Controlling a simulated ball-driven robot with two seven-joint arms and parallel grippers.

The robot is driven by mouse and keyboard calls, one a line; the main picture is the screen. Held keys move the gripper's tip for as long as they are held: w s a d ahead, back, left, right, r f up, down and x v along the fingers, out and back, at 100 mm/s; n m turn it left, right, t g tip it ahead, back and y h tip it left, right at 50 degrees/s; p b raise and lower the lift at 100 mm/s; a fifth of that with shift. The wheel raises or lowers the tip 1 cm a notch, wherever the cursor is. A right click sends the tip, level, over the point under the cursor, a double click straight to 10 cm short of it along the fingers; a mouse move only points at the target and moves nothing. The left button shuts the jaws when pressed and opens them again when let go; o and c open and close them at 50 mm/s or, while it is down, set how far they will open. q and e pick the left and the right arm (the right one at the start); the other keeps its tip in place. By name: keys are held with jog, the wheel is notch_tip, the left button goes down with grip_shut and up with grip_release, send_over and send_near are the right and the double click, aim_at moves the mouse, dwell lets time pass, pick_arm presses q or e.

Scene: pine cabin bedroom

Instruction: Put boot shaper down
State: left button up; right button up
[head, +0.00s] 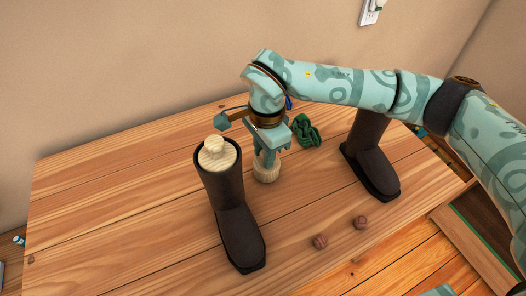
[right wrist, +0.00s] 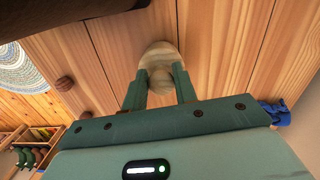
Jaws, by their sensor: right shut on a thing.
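My right gripper (head: 268,150) points down at the middle of the table and is shut on a pale wooden boot shaper (head: 266,172). In the right wrist view, the fingers (right wrist: 159,88) pinch the shaper's round knob, with its wider body (right wrist: 158,52) beyond. The shaper is upright, at or just above the tabletop; I cannot tell whether it touches. A second boot shaper (head: 217,154) sits in the top of the dark left boot (head: 233,215). The other dark boot (head: 372,165) stands to the right, its top hidden behind my right arm. My left gripper is out of view.
The plank table (head: 110,205) is clear at left. Two brown balls (head: 320,241) (head: 361,222) lie near its front edge. A dark green bundle (head: 305,131) lies just right of the gripper. The left boot stands close on the gripper's left. A wall (head: 130,70) rises behind.

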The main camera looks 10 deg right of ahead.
jog(key=shift+r, duration=0.15)
jog(key=shift+f, duration=0.45)
jog(key=o, duration=1.1)
jog(key=shift+c, duration=0.2)
pick_arm(q)
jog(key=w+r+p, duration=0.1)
jog(key=p, duration=0.1)
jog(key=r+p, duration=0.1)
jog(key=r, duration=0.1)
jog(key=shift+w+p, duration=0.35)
pick_arm(e)
notch_tip(320, 180, up, 13)
jog(key=shift+d, duration=0.2)
jog(key=shift+w, duration=0.1)
